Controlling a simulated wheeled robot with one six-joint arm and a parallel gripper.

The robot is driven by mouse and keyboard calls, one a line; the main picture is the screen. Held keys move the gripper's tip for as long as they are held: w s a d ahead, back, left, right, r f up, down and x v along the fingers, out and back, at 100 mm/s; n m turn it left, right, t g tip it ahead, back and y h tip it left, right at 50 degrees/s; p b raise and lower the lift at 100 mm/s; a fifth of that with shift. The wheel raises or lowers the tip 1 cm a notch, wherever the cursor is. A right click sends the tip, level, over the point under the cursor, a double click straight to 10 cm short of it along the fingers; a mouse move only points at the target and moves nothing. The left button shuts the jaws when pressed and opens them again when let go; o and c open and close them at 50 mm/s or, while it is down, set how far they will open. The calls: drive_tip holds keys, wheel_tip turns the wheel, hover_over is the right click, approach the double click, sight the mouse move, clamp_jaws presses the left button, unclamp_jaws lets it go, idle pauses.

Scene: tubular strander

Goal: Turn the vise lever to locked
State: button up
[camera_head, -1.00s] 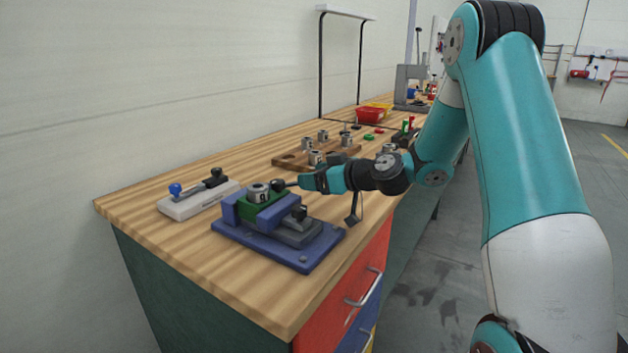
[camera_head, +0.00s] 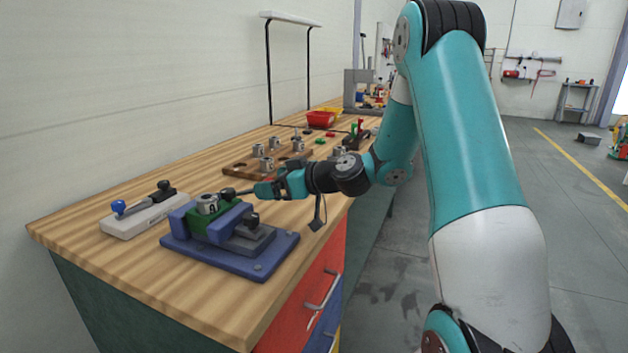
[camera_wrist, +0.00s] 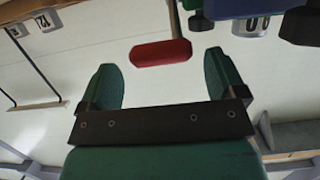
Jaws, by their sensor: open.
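The blue vise (camera_head: 230,250) with a green jaw part (camera_head: 219,222) stands near the front corner of the bench. A metal cylinder (camera_head: 207,204) sits at its top. A dark knob and thin rod (camera_head: 230,193) show between the vise and my gripper (camera_head: 260,190). In the wrist view, a red grip (camera_wrist: 161,52) on a thin rod lies ahead of the gap between the green fingers of my gripper (camera_wrist: 163,75). The fingers are open and apart from it. I cannot tell if this grip belongs to the vise lever.
A white block with a blue-knobbed lever (camera_head: 145,213) lies left of the vise. Behind are a wooden tray with metal cylinders (camera_head: 235,170) and a red bin (camera_head: 320,119). Drawers (camera_head: 310,310) face the open floor at right.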

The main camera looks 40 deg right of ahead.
drive_tip(key=b+v, duration=0.1)
drive_tip(key=v, duration=1.4)
drive_tip(key=shift+b, duration=0.35)
drive_tip(key=shift+s+a, duration=0.1)
